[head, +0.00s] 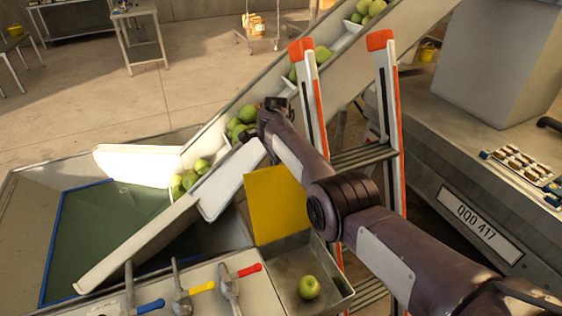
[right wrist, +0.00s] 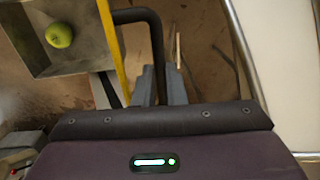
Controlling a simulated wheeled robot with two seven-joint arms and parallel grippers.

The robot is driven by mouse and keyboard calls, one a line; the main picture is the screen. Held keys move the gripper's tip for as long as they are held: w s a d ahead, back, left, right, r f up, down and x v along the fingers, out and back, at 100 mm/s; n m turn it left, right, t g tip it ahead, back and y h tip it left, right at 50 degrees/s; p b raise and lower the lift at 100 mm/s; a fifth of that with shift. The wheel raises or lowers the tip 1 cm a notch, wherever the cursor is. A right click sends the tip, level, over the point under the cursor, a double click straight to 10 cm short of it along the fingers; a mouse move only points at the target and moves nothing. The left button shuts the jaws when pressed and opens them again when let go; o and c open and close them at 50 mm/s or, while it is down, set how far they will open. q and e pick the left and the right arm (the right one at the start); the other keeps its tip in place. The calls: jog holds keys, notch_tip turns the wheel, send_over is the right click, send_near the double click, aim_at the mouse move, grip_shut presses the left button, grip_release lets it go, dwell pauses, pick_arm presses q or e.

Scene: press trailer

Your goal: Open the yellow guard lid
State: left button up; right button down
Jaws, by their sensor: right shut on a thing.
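The yellow guard lid (head: 279,207) stands raised, roughly upright, at the back edge of a metal tray (head: 330,292). A green apple (head: 309,287) lies in the open tray. In the right wrist view the lid (right wrist: 113,50) shows nearly edge-on beside the tray, with the apple (right wrist: 59,34) inside. A black bent-bar handle (right wrist: 153,35) is on the lid's far side. My right gripper (right wrist: 145,88) is shut on this handle. In the head view my right arm reaches over behind the lid, and the fingers and handle are hidden. My left gripper is not in view.
A sloping conveyor (head: 150,222) with green fruit runs behind the lid. An orange-and-white ladder (head: 388,130) stands close to my right arm. Levers with blue, yellow and red handles (head: 249,270) are left of the tray. A counter with a plate (head: 480,226) is at right.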

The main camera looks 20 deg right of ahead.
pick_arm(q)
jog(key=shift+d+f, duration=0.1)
pick_arm(e)
jog(key=shift+w+a+f, duration=0.1)
jog(key=shift+f, duration=0.35)
jog(key=c, duration=1.7)
grip_release()
jog(key=shift+w+f, duration=0.15)
jog(key=shift+w, duration=0.05)
jog(key=shift+c, duration=0.2)
jog(key=shift+o, duration=1.1)
jog(key=shift+w+a+f, duration=0.1)
jog(key=shift+w+f, duration=0.15)
jog(key=shift+w, duration=0.2)
jog(key=shift+w+f, duration=0.1)
jog(key=shift+w, duration=0.15)
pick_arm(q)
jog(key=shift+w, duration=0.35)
pick_arm(e)
jog(key=shift+s+r, duration=0.1)
jog(key=shift+r, duration=0.3)
